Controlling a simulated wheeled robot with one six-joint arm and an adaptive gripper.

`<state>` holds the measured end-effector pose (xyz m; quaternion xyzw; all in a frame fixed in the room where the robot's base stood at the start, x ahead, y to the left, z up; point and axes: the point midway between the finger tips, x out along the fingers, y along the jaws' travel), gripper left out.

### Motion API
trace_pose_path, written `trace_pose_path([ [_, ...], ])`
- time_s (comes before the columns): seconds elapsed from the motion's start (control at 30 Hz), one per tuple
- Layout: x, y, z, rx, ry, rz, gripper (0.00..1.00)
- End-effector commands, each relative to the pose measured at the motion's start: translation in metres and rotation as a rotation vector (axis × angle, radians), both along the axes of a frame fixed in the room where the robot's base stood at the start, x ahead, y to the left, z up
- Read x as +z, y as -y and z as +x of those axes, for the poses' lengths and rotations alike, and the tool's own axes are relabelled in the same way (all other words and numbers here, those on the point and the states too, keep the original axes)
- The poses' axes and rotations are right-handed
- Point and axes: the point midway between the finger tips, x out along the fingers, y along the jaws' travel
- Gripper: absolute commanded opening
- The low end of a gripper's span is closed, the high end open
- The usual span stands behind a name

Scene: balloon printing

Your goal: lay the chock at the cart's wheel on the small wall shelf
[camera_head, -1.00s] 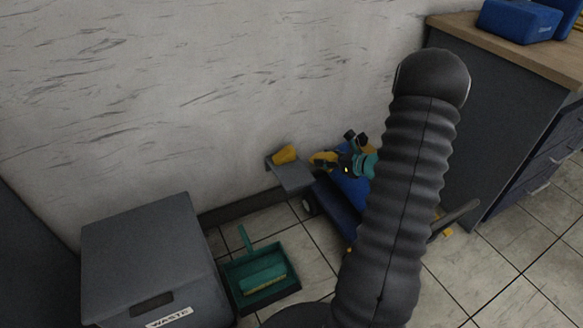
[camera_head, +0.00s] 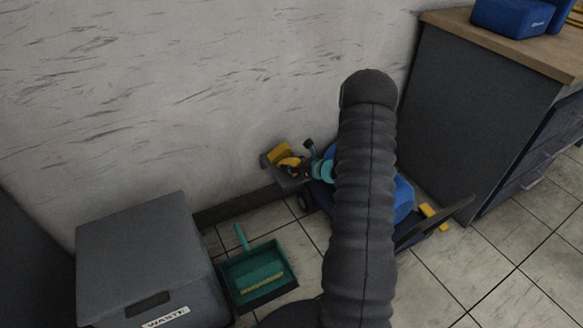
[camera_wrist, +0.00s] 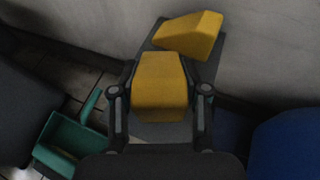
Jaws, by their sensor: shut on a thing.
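My gripper (camera_wrist: 160,98) is shut on a yellow chock (camera_wrist: 160,84), its fingers along both sides. In the head view the gripper (camera_head: 304,170) and the held chock (camera_head: 289,162) are at the small grey wall shelf (camera_head: 284,179), partly covering it. The shelf also shows in the wrist view (camera_wrist: 208,68), behind and around the held chock. A second yellow chock (camera_wrist: 188,34) lies on the shelf near the wall; it also shows in the head view (camera_head: 279,152). I cannot tell whether the held chock touches the shelf. The blue cart (camera_head: 403,200) is partly hidden behind my arm.
A green dustpan (camera_head: 258,275) and a grey waste bin (camera_head: 140,255) stand left of the shelf. A grey cabinet (camera_head: 455,120) with a wooden top stands at the right.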

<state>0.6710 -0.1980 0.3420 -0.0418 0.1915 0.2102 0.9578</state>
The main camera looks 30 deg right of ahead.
Motion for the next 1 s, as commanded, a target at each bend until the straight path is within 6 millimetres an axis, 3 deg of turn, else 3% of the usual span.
trace_pose_path([
  [0.1, -0.013, 0.000, 0.000, 0.000, 0.001, 0.001, 0.01],
  [0.5, -0.018, 0.000, 0.000, -0.001, 0.002, 0.000, 0.01],
  [0.53, -0.017, 0.000, 0.000, -0.001, 0.001, 0.000, 0.53],
  [0.6, -0.017, 0.000, 0.000, -0.001, 0.001, 0.000, 0.70],
  [1.0, -0.012, 0.000, 0.000, -0.001, 0.001, 0.000, 0.70],
])
